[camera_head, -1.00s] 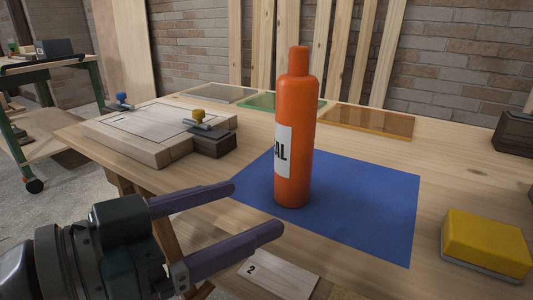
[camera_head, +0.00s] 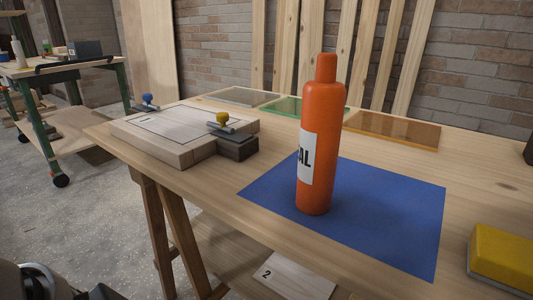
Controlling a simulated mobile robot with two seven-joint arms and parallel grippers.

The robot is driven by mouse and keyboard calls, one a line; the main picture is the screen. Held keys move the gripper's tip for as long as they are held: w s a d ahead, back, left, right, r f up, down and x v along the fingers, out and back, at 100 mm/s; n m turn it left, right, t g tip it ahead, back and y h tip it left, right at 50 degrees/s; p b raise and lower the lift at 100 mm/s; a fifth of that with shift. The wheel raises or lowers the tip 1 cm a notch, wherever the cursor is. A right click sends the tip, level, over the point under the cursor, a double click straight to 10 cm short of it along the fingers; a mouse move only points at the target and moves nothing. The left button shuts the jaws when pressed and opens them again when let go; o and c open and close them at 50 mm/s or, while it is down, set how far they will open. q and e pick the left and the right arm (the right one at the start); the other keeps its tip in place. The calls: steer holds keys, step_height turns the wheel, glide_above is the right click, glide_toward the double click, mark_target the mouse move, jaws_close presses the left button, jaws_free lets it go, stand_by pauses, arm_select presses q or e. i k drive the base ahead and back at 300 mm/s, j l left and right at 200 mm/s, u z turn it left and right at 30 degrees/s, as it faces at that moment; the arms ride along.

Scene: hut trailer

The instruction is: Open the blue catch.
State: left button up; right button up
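The blue catch (camera_head: 148,101) has a blue knob and sits at the far left corner of a wooden box or board (camera_head: 176,136) on the workbench. A similar catch with a yellow knob (camera_head: 222,121) sits at the right side of the same board, by a dark block. I cannot tell from here whether either catch is open or shut. Neither gripper shows now. Only a dark part of my arm is at the bottom left corner, well away from the blue catch.
An orange bottle (camera_head: 316,150) stands on a blue mat (camera_head: 397,215). A yellow block (camera_head: 503,257) is at the right edge. Tinted panels (camera_head: 394,130) lie along the back. A green-legged cart (camera_head: 60,120) stands at the left. Floor is clear before the bench's left end.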

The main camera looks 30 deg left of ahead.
mark_target(148, 98)
steer(key=u, duration=1.7)
